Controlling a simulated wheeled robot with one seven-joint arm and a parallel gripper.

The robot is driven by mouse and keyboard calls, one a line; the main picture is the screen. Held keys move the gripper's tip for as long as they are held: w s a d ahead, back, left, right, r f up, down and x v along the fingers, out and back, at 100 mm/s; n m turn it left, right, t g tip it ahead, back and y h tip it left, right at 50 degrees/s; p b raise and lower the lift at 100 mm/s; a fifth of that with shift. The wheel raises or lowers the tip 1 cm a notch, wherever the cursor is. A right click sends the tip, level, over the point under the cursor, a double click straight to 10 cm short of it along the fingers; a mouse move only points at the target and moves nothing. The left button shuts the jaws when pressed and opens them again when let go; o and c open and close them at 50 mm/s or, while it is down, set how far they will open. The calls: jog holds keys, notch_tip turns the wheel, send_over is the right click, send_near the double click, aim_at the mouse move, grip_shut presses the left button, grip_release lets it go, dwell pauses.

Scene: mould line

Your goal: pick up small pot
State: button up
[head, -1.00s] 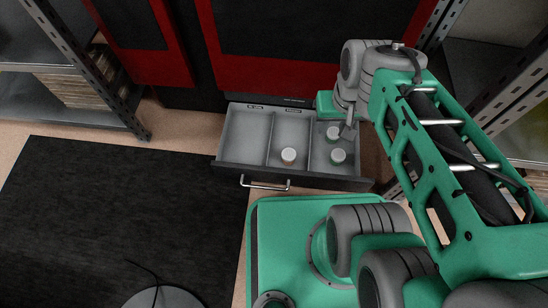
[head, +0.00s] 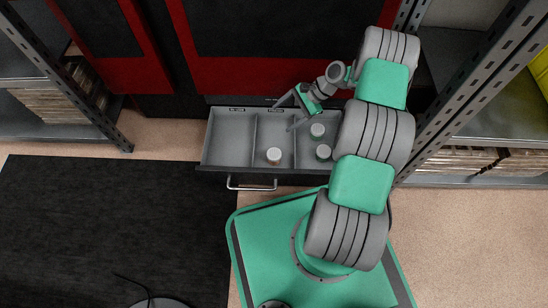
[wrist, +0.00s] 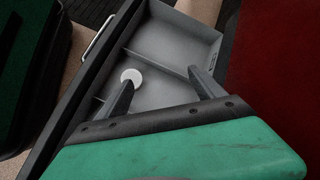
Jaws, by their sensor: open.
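The open drawer (head: 225,165) has three compartments side by side. One white-lidded pot (head: 273,155) stands upright near the front of the middle compartment. I cannot tell which is the small pot by size. My gripper (head: 283,115) is open and empty above the back of the middle compartment, behind its pot. In the wrist view, my open gripper (wrist: 161,78) shows a white lid (wrist: 131,76) by the left fingertip, partly covered by it.
The drawer's bar handle (head: 252,184) faces my base. A red and black cabinet front (head: 280,50) rises behind the drawer. Metal shelf posts stand at left (head: 85,95) and right (head: 465,90). A dark mat (head: 100,230) covers the floor at left.

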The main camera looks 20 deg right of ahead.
jog(key=s+f+m+t+y, duration=0.1)
jog(key=s+f+m+y, duration=0.25)
jog(key=f, duration=0.65)
jog(key=m+t, duration=0.2)
jog(key=m, duration=0.2)
send_near(268, 155)
jog(key=f, duration=0.1)
jog(key=w+a+f, duration=0.1)
jog(key=f+y, duration=0.1)
jog(key=shift+w+a+b, duration=0.15)
jog(key=shift+w+b, duration=0.15)
jog(key=shift+b, duration=0.1)
jog(key=b+x, duration=0.1)
jog(key=x, duration=0.7)
jog(key=shift+s+a, duration=0.1)
jog(key=shift+c, duration=0.6)
jog(key=c, duration=1.4)
jog(key=shift+r, duration=0.1)
